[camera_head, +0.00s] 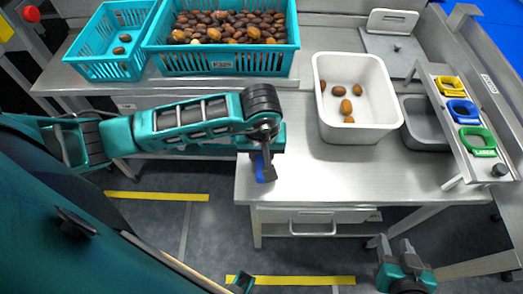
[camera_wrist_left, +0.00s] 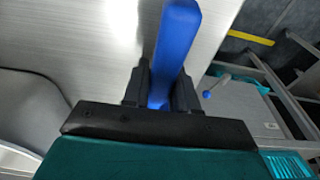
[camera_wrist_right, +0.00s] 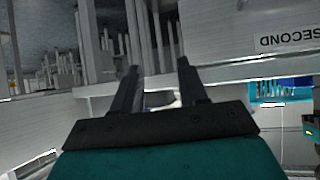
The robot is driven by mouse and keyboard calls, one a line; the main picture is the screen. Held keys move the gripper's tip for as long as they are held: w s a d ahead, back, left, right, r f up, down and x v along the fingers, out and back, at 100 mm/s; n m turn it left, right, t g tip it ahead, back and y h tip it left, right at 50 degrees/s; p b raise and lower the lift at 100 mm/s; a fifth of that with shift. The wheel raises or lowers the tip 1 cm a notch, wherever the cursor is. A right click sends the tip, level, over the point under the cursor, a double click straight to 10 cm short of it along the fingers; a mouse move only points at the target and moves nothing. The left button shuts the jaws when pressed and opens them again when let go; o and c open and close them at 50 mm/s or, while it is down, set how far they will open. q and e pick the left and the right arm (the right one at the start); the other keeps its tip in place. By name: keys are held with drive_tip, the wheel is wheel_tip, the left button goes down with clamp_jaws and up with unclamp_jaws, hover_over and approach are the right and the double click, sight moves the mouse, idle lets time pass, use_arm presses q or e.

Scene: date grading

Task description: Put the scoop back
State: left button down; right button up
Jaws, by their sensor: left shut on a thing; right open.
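My left gripper (camera_head: 262,154) is shut on a blue handle, which I take to be the scoop (camera_head: 265,170), near the left front edge of the steel table. In the left wrist view the blue scoop (camera_wrist_left: 178,45) stands out between the two black fingers, with the steel tabletop behind it. The rest of it is hidden. My right gripper (camera_head: 402,252) is open and empty, low in front of the table; its fingers also show in the right wrist view (camera_wrist_right: 160,85).
A white bin (camera_head: 318,75) with several dates stands on the table (camera_head: 300,180). A grey tub (camera_head: 425,138) sits right of it. A raised rack (camera_head: 435,100) holds yellow (camera_head: 451,85), blue (camera_head: 464,111) and green (camera_head: 478,141) pieces. Teal crates (camera_head: 150,45) stand at back left. The table's front middle is clear.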

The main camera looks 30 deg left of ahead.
use_arm(q)
drive_tip(key=c, duration=1.4)
unclamp_jaws()
drive_tip(key=shift+f, duration=0.2)
drive_tip(key=o, duration=0.5)
drive_tip(key=shift+r, duration=0.1)
drive_tip(key=shift+r, duration=0.25)
drive_tip(key=r, duration=0.4)
drive_tip(key=s+r, duration=0.1)
drive_tip(key=r, duration=0.6)
drive_tip(key=shift+s+d+r+p, duration=0.3)
drive_tip(key=shift+d+r, duration=0.05)
drive_tip(key=shift+d, duration=0.05)
drive_tip(key=shift+s, duration=0.1)
